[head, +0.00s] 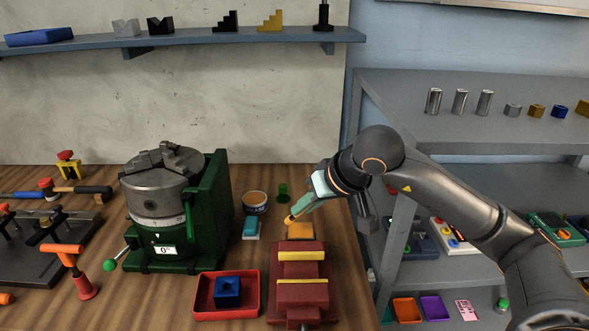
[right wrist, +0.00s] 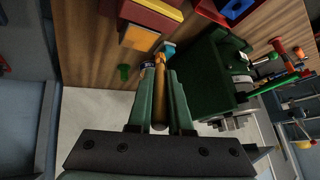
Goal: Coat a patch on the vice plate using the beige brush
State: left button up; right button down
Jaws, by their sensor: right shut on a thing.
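My right gripper (head: 299,212) is shut on the beige brush (head: 289,219), just above the back end of the red vice (head: 302,264). In the right wrist view the brush's wooden handle (right wrist: 160,98) lies lengthwise between the two green fingers (right wrist: 160,92). An orange-yellow plate (head: 300,231) sits at the back of the vice, and it also shows in the right wrist view (right wrist: 138,38). The brush tip is close to this plate; I cannot tell whether they touch. My left gripper is not in view.
An open tin (head: 255,202) with orange content stands behind left, near a blue-and-white block (head: 251,227) and a green cylinder (head: 283,191). A green rotary fixture (head: 205,215) stands left. A red tray (head: 200,307) holds a blue block (head: 227,292). Shelving (head: 440,150) is right.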

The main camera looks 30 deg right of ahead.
jog(key=shift+r+p, duration=1.15)
jog(key=shift+r, duration=1.2)
